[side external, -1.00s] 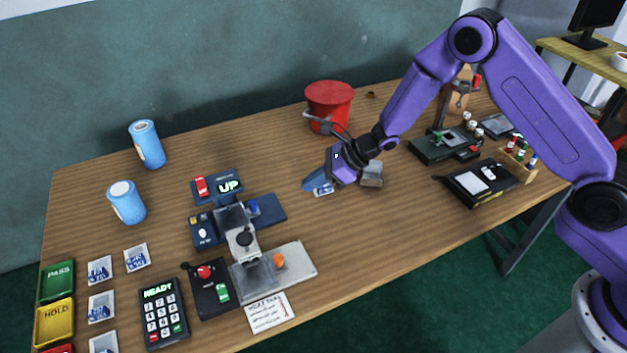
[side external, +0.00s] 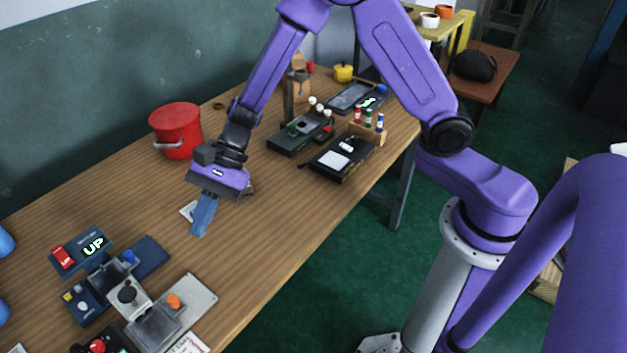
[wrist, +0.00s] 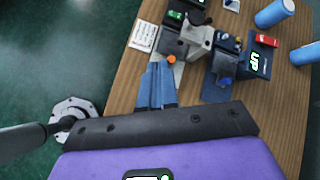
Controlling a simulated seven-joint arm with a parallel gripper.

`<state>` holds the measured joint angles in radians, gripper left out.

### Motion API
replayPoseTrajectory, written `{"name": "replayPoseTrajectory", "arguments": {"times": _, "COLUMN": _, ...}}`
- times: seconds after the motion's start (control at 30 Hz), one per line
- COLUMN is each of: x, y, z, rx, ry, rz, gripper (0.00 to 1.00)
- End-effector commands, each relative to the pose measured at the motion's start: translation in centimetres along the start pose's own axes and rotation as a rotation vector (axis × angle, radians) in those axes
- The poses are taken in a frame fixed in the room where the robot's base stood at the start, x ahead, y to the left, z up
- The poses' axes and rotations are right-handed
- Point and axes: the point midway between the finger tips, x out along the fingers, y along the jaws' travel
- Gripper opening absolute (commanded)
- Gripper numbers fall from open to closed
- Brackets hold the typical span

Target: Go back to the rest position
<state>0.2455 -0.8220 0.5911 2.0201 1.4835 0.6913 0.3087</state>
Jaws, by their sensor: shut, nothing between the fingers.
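My gripper (side external: 198,230) hangs over the wooden table (side external: 95,210), its blue fingers together and empty, pointing down. In the wrist view the two fingers (wrist: 157,68) lie side by side with nothing held. A small white card (side external: 188,211) lies on the table just behind the fingers, partly hidden by them. The device with a grey plate and orange knob (side external: 174,302) stands at lower left, apart from the fingers in the side view.
A red bucket (side external: 176,132) stands behind my gripper. A panel reading UP (side external: 82,252) is at left. Black devices (side external: 342,158) and a rack of small bottles (side external: 368,130) stand on the right. Blue cylinders (wrist: 274,12) show in the wrist view. Bare wood lies right of the fingers.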

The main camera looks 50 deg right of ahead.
Motion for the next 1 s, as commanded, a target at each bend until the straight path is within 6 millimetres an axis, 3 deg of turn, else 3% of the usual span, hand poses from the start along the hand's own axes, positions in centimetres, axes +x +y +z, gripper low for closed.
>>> {"name": "replayPoseTrajectory", "arguments": {"times": 0.1, "x": -2.5, "y": 4.4, "z": 3.6, "rx": -0.284, "ry": -0.021, "rz": 0.128, "gripper": 0.00}}
{"name": "replayPoseTrajectory", "arguments": {"times": 0.3, "x": -7.0, "y": 12.3, "z": 6.8, "rx": -0.746, "ry": -0.043, "rz": 0.344, "gripper": 0.00}}
{"name": "replayPoseTrajectory", "arguments": {"times": 0.47, "x": -11.1, "y": 18.3, "z": 7.2, "rx": -1.112, "ry": -0.045, "rz": 0.512, "gripper": 0.00}}
{"name": "replayPoseTrajectory", "arguments": {"times": 0.6, "x": -14.8, "y": 22.6, "z": 6.4, "rx": -1.424, "ry": -0.030, "rz": 0.657, "gripper": 0.00}}
{"name": "replayPoseTrajectory", "arguments": {"times": 0.8, "x": -19.3, "y": 26.4, "z": 4.4, "rx": -1.797, "ry": 0.016, "rz": 0.835, "gripper": 0.00}}
{"name": "replayPoseTrajectory", "arguments": {"times": 1.0, "x": -21.4, "y": 27.6, "z": 3.2, "rx": -1.979, "ry": 0.054, "rz": 0.926, "gripper": 0.00}}
